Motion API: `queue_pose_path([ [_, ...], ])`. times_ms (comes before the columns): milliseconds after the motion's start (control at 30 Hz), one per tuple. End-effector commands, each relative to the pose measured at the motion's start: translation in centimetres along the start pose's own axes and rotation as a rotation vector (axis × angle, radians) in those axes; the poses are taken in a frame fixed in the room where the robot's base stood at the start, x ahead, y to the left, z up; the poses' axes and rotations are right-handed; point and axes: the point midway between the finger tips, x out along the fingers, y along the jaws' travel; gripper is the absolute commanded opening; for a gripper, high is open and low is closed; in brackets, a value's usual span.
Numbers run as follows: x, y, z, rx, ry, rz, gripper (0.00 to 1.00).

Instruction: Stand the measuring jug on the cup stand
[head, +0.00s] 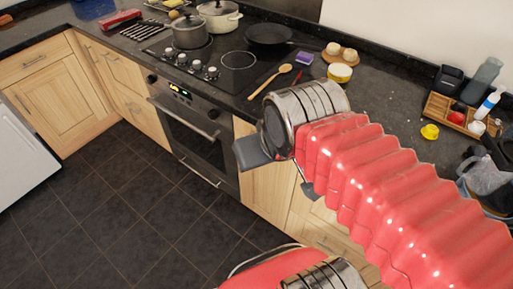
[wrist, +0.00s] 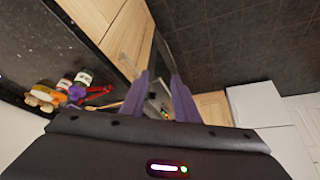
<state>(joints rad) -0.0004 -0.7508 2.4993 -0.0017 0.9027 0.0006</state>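I cannot make out a cup stand for certain; a wooden rack (head: 437,106) holding small items stands behind the vessel. My gripper (wrist: 161,76) shows two fingers apart with nothing between them in the wrist view. In the head view it is mostly hidden by my wrist, with a dark part (head: 251,153) showing, in front of the counter edge and well left of the vessel.
A wooden spoon (head: 268,82), a board with round items (head: 339,54) and the hob with pots (head: 190,32) lie farther back. Dark counter between the spoon and the yellow cup is partly hidden by my arm.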

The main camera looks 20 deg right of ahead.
Motion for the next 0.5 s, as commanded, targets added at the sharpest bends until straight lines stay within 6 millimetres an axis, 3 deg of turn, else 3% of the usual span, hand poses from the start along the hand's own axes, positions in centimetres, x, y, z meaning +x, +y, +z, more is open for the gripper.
queue_pose_path([
  [433, 0.04, 0.0, -0.02, 0.0, 0.0, 0.0, 0.0],
  [500, 0.13, 0.15, 0.01, -0.002, -0.007, 0.004, 0.0],
])
